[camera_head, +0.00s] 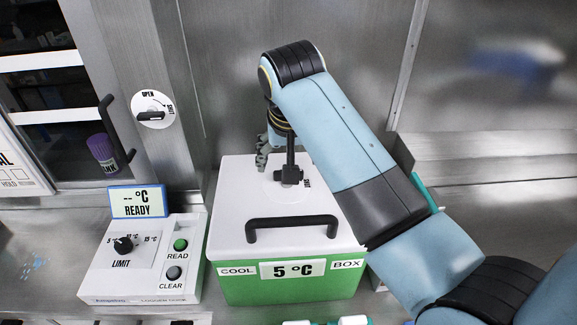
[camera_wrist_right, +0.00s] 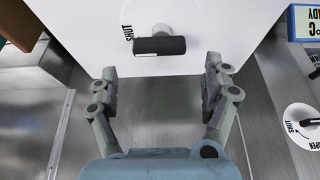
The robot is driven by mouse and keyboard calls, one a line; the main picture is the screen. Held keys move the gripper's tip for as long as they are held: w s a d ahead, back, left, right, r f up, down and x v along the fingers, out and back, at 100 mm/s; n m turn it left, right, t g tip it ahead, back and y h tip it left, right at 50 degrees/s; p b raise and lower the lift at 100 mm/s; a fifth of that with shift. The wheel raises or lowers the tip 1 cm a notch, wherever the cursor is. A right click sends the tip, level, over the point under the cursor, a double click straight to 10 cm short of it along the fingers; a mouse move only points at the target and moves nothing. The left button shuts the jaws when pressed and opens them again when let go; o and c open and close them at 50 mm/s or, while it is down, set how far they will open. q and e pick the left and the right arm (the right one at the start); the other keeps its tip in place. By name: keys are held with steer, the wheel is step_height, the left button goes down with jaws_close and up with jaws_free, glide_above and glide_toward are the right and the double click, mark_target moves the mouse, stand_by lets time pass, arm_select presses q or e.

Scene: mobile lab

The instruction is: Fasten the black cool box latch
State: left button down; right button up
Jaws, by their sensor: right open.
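The cool box (camera_head: 285,280) has a green body and a white lid (camera_head: 237,195) that lies flat on it. Its black latch (camera_head: 290,176) is near the back of the lid, beside a SHUT mark. In the right wrist view the latch (camera_wrist_right: 158,46) is a short black bar with a grey round piece beside it; the SHUT mark is at its left end. My right gripper (camera_wrist_right: 160,72) is open and empty, its fingers apart on either side just short of the bar. In the head view my right arm hides part of this gripper. My left gripper is not in view.
A black carry handle (camera_head: 292,222) stands up at the lid's front. A white control unit (camera_head: 140,265) with a READY display (camera_head: 138,202) stands to the left. A metal wall is close behind the box. A round OPEN/SHUT plate (camera_head: 152,106) is beside the cabinet door handle (camera_head: 118,130).

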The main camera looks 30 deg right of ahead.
step_height(320, 180, up, 7)
steer(key=shift+s+f, duration=0.1)
stand_by(0.7)
